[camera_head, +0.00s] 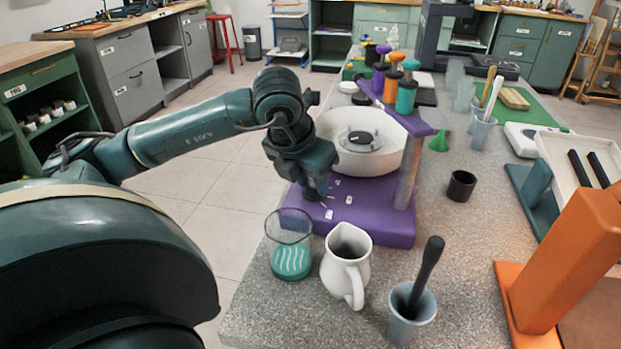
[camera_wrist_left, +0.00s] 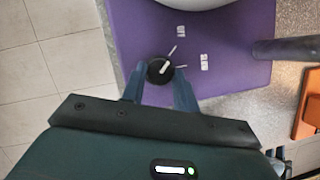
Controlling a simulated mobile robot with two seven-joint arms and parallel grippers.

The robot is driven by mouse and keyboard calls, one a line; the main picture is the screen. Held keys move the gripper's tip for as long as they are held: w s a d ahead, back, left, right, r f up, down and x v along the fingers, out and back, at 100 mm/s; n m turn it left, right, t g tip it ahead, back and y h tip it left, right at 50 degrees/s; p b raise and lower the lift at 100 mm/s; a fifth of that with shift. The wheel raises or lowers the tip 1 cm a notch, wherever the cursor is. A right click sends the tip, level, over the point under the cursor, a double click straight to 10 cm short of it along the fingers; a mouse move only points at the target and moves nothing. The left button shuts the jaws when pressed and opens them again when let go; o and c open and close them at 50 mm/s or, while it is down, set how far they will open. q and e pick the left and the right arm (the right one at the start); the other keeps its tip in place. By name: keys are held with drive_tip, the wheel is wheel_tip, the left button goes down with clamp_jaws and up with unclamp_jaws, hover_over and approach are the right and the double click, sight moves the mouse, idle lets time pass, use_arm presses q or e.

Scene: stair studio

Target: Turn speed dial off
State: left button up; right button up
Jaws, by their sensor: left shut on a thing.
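The speed dial (camera_wrist_left: 160,70) is a small black round knob with a white pointer mark, on the purple base of a machine (camera_head: 375,215). In the wrist view its pointer slants up to the right, with white tick lines and small white labels beside it. My left gripper (camera_wrist_left: 160,79) is shut on the dial, one finger on each side. In the head view the left gripper (camera_head: 316,188) reaches down to the base's left front part and hides the dial.
A glass with teal liquid (camera_head: 291,258), a white pitcher (camera_head: 346,265) and a grey cup with a pestle (camera_head: 411,320) stand close in front of the base. A black cup (camera_head: 461,186) is to the right.

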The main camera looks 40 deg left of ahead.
idle(0.3)
use_arm(q)
drive_tip(key=o, duration=1)
drive_tip(key=shift+c, duration=0.2)
drive_tip(key=p+v, duration=0.2)
drive_tip(key=v, duration=1.1)
drive_tip(key=shift+r, duration=0.1)
